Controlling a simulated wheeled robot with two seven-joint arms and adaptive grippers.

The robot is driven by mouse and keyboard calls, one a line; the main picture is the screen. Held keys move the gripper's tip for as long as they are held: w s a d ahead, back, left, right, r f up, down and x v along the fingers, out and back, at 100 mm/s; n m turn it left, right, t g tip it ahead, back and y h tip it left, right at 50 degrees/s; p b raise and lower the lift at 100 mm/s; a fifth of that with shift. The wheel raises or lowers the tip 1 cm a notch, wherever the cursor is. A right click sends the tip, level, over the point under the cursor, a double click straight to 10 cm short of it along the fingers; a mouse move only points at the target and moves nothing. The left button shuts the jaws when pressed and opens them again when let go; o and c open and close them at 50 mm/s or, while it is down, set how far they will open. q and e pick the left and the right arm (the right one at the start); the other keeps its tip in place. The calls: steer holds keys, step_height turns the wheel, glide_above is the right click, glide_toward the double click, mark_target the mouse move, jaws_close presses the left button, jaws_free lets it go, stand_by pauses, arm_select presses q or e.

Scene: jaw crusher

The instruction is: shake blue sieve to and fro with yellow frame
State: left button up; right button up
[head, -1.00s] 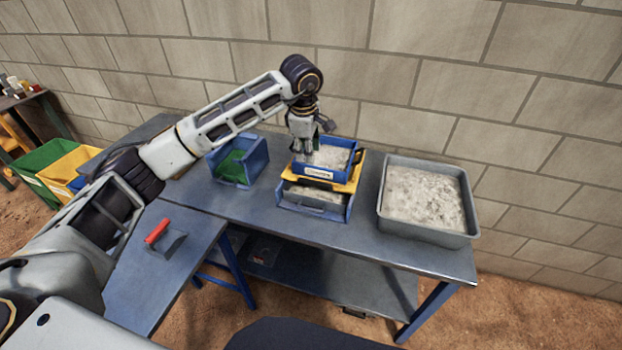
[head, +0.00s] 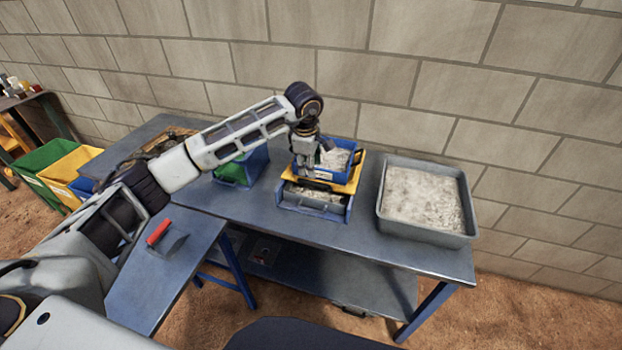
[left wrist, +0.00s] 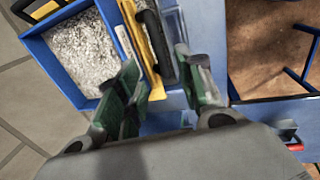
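The blue sieve (head: 338,172), filled with grey crushed material, sits on the yellow frame (head: 350,186) at the middle of the bench. The sieve (left wrist: 56,74) also shows at upper left in the left wrist view, beside the yellow frame (left wrist: 135,35). My left gripper (head: 305,172) is low at the front left of the sieve and partly hides it. In the left wrist view, its green-padded fingers (left wrist: 160,72) are apart, with the frame's edge and a black handle (left wrist: 154,42) between or just beyond them. Contact cannot be told. My right gripper is out of view.
A blue-sided holder with a grey pan (head: 313,199) stands beneath the frame. A large grey tray of material (head: 428,240) is to the right. A blue and green bin (head: 232,172) is partly behind my arm.

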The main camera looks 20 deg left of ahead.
mark_target(311, 182)
arm_select(q)
steer(key=shift+w+f+p, duration=0.15)
steer(key=shift+w+f, duration=0.1)
steer(key=shift+f, duration=1.05)
steer(key=shift+w+f+p, duration=0.15)
steer(key=shift+w+f, duration=0.15)
steer(key=shift+f, duration=1)
steer(key=shift+w+f+p, duration=0.15)
steer(key=shift+w+f, duration=0.1)
steer(key=shift+f, duration=1.05)
steer(key=shift+c, duration=0.4)
jaws_close()
